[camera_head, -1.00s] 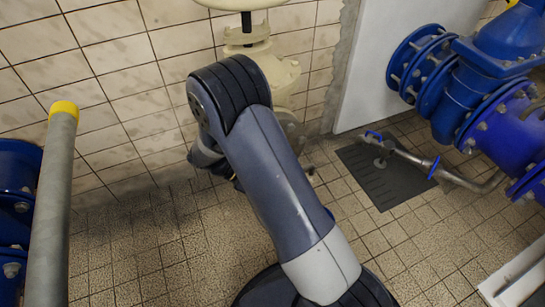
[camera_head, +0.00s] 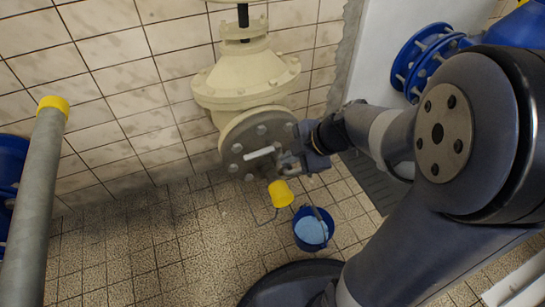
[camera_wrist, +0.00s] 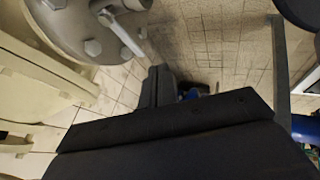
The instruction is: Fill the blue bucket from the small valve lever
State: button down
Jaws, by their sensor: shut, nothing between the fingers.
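The blue bucket (camera_head: 328,219) stands on the floor below the valve, with a light blue surface inside it that looks like water. The small valve lever (camera_head: 258,153) is a pale bar in front of the grey flange; it also shows in the wrist view (camera_wrist: 127,38). In the wrist view the bucket is mostly hidden.
A large cream valve body (camera_head: 247,85) with a bolted grey flange (camera_head: 240,135) stands at the tiled wall. A grey pipe with a yellow cap (camera_head: 53,104) rises at the left. Blue flanged pipework (camera_head: 420,60) is at the upper right. The tiled floor at lower left is clear.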

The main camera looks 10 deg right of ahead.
aim_at(254, 156)
jog(key=w+a+f+b, duration=0.2)
jog(key=w+a+f, duration=0.4)
jog(key=w+f, duration=0.1)
jog(key=shift+a+f, duration=0.25)
jog(key=shift+f, duration=0.2)
jog(key=shift+b, duration=0.3)
jog(key=shift+w+a+r+m+t+b, duration=0.1)
jog(key=shift+w+a+m+t+b, duration=0.2)
jog(key=shift+w+m+b, duration=0.4)
